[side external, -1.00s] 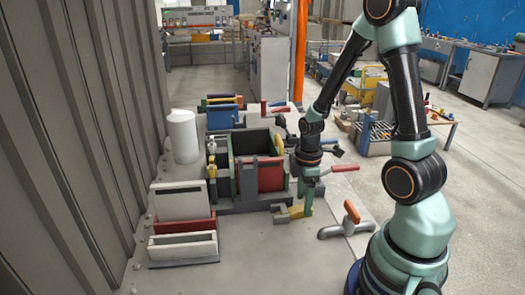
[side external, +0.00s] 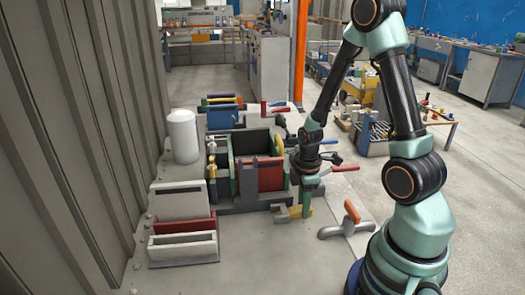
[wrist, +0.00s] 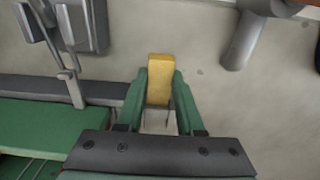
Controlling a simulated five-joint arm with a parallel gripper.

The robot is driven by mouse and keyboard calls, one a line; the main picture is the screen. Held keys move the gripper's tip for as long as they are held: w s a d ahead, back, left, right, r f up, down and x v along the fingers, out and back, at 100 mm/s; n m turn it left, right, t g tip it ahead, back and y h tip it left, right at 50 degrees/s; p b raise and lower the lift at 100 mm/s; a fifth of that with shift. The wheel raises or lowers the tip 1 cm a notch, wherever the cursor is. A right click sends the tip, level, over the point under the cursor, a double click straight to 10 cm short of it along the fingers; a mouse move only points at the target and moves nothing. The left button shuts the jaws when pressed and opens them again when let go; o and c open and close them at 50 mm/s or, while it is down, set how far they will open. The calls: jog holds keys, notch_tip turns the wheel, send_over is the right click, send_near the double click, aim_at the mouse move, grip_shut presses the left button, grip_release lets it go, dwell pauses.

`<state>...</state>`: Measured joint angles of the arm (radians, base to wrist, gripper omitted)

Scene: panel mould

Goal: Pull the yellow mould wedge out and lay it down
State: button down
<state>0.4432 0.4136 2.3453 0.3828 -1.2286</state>
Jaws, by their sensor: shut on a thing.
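The yellow mould wedge (wrist: 159,80) stands between the green fingertips of my gripper (wrist: 160,92) in the wrist view. My gripper is shut on it, and its far end sticks out past the fingertips. In the side view my gripper (side external: 307,208) points down at the near right corner of the mould (side external: 235,207), low over the bench.
A clamp with an orange handle (side external: 352,211) stands on the bench to the right of my gripper. A red handle (side external: 345,168) is behind it. Grey and red panels in a rack (side external: 183,248) stand at the front left. The bench front between them is clear.

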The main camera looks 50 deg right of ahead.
aim_at(336, 210)
jog(key=shift+s+d, duration=2.1)
jog(key=shift+d, duration=0.05)
jog(key=shift+s+d, duration=1.4)
jog(key=shift+s, duration=0.05)
